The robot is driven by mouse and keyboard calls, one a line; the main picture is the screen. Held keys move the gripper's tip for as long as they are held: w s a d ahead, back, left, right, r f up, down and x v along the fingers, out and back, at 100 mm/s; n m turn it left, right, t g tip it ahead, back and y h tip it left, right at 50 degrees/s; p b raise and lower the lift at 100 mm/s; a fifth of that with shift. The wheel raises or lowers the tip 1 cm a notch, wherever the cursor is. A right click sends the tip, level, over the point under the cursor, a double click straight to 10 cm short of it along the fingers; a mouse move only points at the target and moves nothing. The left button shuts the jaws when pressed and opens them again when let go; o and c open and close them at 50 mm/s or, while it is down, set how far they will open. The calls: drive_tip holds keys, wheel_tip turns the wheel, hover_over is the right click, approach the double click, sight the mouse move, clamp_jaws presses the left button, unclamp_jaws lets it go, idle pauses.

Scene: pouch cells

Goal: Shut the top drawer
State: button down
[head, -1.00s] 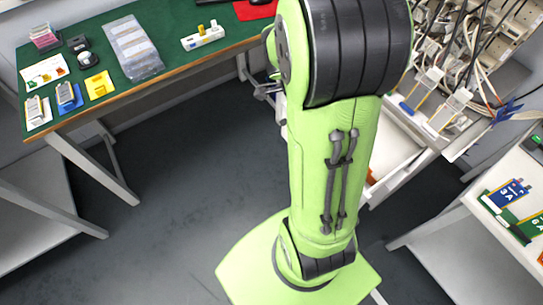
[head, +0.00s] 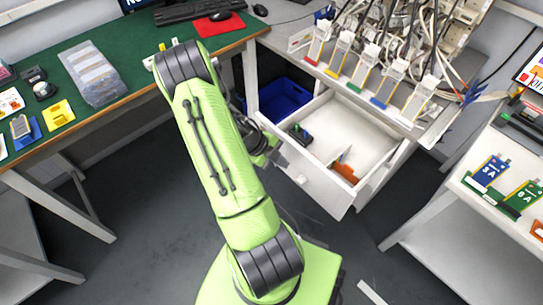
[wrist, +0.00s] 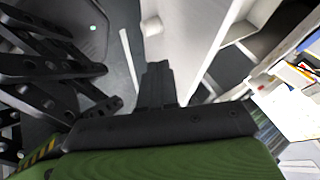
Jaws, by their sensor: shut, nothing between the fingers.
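The top drawer (head: 311,186) is white and stands pulled out from the white cabinet under the bench in the head view. Its small handle (head: 301,180) is on the front panel. A small dark item (head: 300,133) and an orange item (head: 345,171) lie inside. My gripper (head: 270,156) is by the left end of the drawer front, partly hidden by my green arm. In the wrist view my gripper (wrist: 157,68) is shut and empty, its fingers pointing towards a white panel (wrist: 195,40), likely the drawer front. I cannot tell whether they touch.
A blue bin (head: 286,97) sits left of the drawer under the bench. A green-topped desk (head: 130,95) stands at the left and a white table (head: 455,205) at the right.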

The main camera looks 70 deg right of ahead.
sight(303, 163)
drive_tip(key=shift+s+d+f, duration=0.25)
drive_tip(key=shift+s+d, duration=0.2)
drive_tip(key=shift+d, duration=0.25)
drive_tip(key=shift+s+d+f, duration=0.3)
drive_tip(key=shift+s+d, duration=0.15)
drive_tip(key=shift+d, duration=0.3)
drive_tip(key=shift+s+d+f, duration=0.25)
drive_tip(key=shift+s+d, duration=0.2)
drive_tip(key=shift+d, duration=0.25)
drive_tip(key=shift+d+b, duration=0.1)
drive_tip(key=shift+b, duration=0.2)
